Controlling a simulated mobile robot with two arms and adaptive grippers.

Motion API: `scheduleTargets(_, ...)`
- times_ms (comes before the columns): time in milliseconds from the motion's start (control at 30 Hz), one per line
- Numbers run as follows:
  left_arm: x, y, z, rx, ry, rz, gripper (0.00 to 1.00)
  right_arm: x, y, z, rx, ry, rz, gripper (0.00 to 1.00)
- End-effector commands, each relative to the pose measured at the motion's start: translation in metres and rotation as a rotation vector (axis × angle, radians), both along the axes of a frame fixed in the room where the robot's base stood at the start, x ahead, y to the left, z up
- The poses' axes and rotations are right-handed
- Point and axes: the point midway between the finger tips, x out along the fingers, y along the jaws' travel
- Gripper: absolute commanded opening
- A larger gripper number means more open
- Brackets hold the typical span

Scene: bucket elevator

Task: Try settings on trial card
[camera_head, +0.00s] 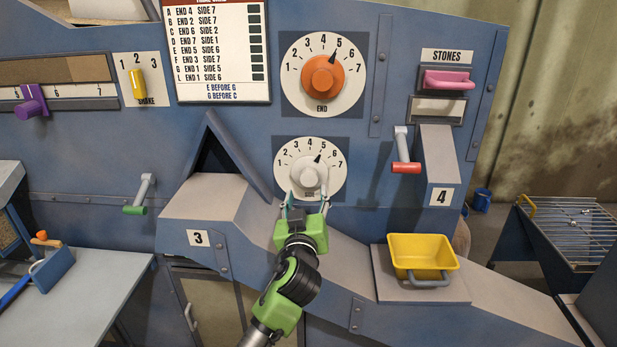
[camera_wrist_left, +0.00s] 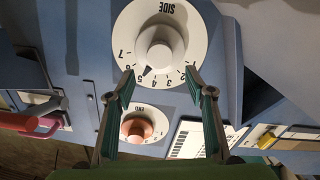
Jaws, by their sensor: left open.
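The trial card (camera_head: 215,50) at the top lists lettered END and SIDE settings with dark boxes at right; its foot reads "E before G" and "G before C". The END dial has an orange knob (camera_head: 322,76), its pointer near 5; it also shows in the left wrist view (camera_wrist_left: 137,127). Below it, the white SIDE dial has a pale knob (camera_head: 309,174), pointer near 5, also large in the left wrist view (camera_wrist_left: 160,46). My left gripper (camera_head: 307,199) is open and empty at this knob's lower edge, fingertips spread. My right gripper is out of view.
A yellow bin (camera_head: 422,255) stands on the chute ledge.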

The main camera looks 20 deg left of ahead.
Motion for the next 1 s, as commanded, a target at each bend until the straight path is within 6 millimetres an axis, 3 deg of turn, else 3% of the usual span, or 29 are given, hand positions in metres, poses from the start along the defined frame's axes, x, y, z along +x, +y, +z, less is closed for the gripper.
scheduleTargets(300, 0.054, 0.016, 0.003, 0.003, 0.001, 0.001, 0.49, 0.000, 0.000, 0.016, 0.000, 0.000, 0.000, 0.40)
scheduleTargets(500, 0.076, 0.022, 0.002, 0.003, 0.000, 0.000, 0.49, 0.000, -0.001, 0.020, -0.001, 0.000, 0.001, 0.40)
scheduleTargets(967, 0.085, 0.025, 0.000, 0.002, 0.001, 0.000, 0.49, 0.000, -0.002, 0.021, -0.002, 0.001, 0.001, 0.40)
scheduleTargets(1000, 0.085, 0.025, 0.000, 0.002, 0.001, 0.000, 0.44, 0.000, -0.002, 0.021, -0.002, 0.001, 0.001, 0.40)
